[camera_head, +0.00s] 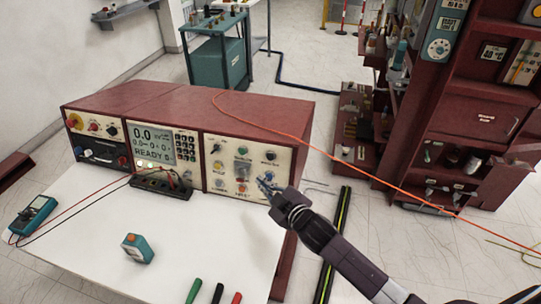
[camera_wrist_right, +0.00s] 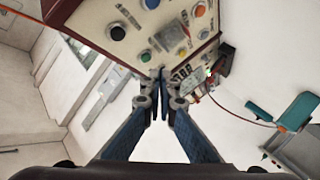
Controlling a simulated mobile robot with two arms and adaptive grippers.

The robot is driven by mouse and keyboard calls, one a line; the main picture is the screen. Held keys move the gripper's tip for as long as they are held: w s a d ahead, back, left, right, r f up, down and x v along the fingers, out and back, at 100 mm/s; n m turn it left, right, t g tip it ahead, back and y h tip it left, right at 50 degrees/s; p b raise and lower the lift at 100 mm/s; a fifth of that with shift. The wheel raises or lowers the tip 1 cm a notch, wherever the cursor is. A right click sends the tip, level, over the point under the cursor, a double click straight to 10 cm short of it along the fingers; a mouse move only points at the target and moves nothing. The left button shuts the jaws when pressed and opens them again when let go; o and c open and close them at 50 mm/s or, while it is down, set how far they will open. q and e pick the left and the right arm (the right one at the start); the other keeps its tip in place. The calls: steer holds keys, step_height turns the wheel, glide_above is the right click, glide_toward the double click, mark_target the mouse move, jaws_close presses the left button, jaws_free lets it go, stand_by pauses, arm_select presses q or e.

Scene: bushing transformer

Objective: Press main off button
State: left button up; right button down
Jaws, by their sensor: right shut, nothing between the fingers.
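The dark red console (camera_head: 130,97) on the white table has a cream button panel (camera_head: 226,150) at its right end. The panel carries several coloured knobs and buttons, among them an orange-red one (camera_head: 241,188). The labels are too small to read, so I cannot tell which is the main off button. In the right wrist view the panel shows a black button (camera_wrist_right: 118,33), a green button (camera_wrist_right: 146,55) and an orange-red button (camera_wrist_right: 203,35). My right gripper (camera_head: 263,182) is shut and empty, its fingertips in front of the panel's lower right. Contact cannot be told. My left gripper is out of view.
A teal meter (camera_head: 38,213) with red and black leads lies at the table's left. A small teal box (camera_head: 138,248) and several coloured handles (camera_head: 217,294) lie near the front. An orange cable (camera_head: 330,157) runs over the console to the right. A red shelf unit (camera_head: 470,115) stands behind.

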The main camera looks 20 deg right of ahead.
mark_target(271, 157)
steer(key=shift+w+a+r+t, duration=0.15)
steer(key=shift+w+r+t, duration=0.2)
steer(key=shift+r, duration=0.4)
steer(key=shift+w, duration=0.1)
steer(key=shift+w+d+f+b, duration=0.35)
steer(key=shift+w+d+b, duration=0.4)
steer(key=shift+w, duration=0.45)
steer(key=shift+w+d+f+b, duration=0.3)
steer(key=shift+w+d+b, duration=0.3)
steer(key=shift+w+d, duration=0.4)
steer(key=shift+w+d+f+b, duration=0.35)
steer(key=shift+w+d+b, duration=0.35)
steer(key=shift+w, duration=0.65)
steer(key=shift+w, duration=0.1)
steer(key=shift+w+d+f, duration=0.15)
steer(key=shift+w, duration=0.05)
